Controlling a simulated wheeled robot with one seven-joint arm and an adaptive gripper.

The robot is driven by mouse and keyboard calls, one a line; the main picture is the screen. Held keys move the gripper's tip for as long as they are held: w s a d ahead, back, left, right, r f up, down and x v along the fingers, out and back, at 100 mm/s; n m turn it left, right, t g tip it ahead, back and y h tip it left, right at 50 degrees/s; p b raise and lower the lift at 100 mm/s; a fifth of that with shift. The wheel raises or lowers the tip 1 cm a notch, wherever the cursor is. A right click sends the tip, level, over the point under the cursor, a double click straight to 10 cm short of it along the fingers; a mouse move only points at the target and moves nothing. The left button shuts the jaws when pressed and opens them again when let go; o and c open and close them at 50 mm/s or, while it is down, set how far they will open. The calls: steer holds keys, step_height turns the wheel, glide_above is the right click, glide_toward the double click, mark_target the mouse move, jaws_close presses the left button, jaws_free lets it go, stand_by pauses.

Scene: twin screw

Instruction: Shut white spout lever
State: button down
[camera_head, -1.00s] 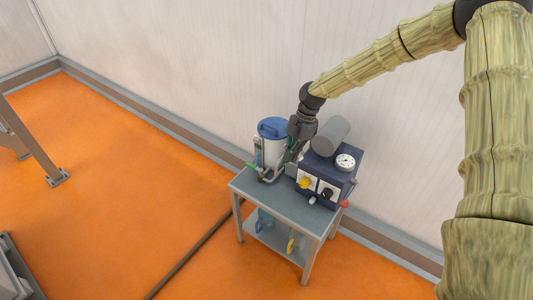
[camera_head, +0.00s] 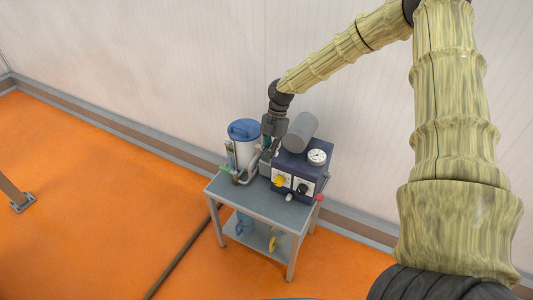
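A dark blue box-shaped machine (camera_head: 299,169) stands on a small grey table (camera_head: 250,204). A small white piece (camera_head: 289,198) sticks out low on its front; it may be the white spout lever, but it is too small to tell its position. A white canister with a blue lid (camera_head: 244,129) stands left of the machine, with pipes at its base. My gripper (camera_head: 266,155) points down between the canister and the machine, behind the front controls. Its fingertips are small, dark and partly hidden. I cannot tell whether they are open or touch anything.
The machine carries a grey cylinder (camera_head: 300,131), a round gauge (camera_head: 317,157), a yellow knob (camera_head: 279,181) and a black knob (camera_head: 302,188). A blue item (camera_head: 244,224) and a yellow item (camera_head: 273,242) sit on the lower shelf.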

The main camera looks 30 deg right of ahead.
steer(key=shift+w, duration=0.1)
steer(key=s+a, duration=0.2)
steer(key=a, duration=0.1)
steer(key=b+v, duration=0.2)
steer(key=v, duration=0.7)
steer(key=shift+r, duration=0.45)
steer(key=shift+a, duration=0.1)
